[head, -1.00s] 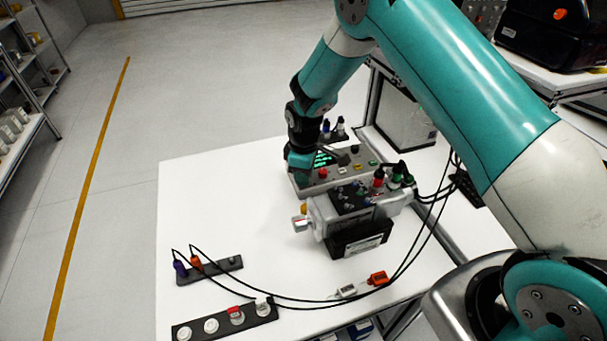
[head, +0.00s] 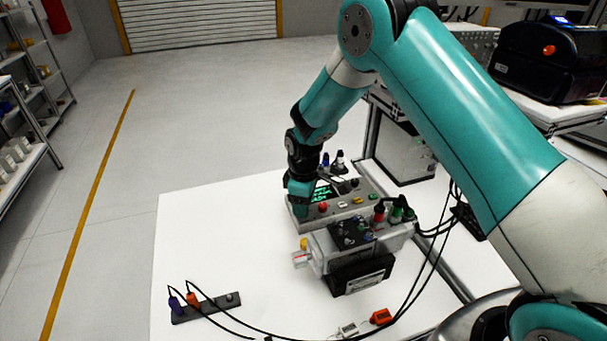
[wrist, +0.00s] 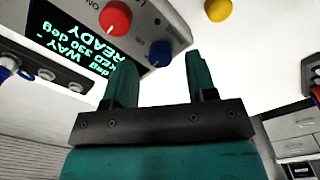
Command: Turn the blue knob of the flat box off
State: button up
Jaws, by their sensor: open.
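The flat box (head: 356,200) is light grey with a green-lit display (head: 322,193) and lies on the white table. In the wrist view, the box (wrist: 172,22) fills the top left. Its blue knob (wrist: 160,54) sits at the box's near corner, next to a red knob or button (wrist: 116,17). The display (wrist: 75,50) reads READY, upside down. My gripper (wrist: 160,72) is open, with the blue knob seen between its fingertips, closer to the left one. I cannot tell whether they touch. In the head view my gripper (head: 298,208) hides the blue knob.
A grey motor unit (head: 322,246) with a black block (head: 358,275) stands in front of the box. Cables run along the right. A dark strip (head: 207,307) with plugs lies front left. The table's left part (head: 220,230) is clear.

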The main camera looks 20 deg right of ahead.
notch_tip(320, 180, up, 16)
jog(key=b, duration=0.2)
jog(key=shift+f+b, duration=0.2)
jog(key=shift+b, duration=0.2)
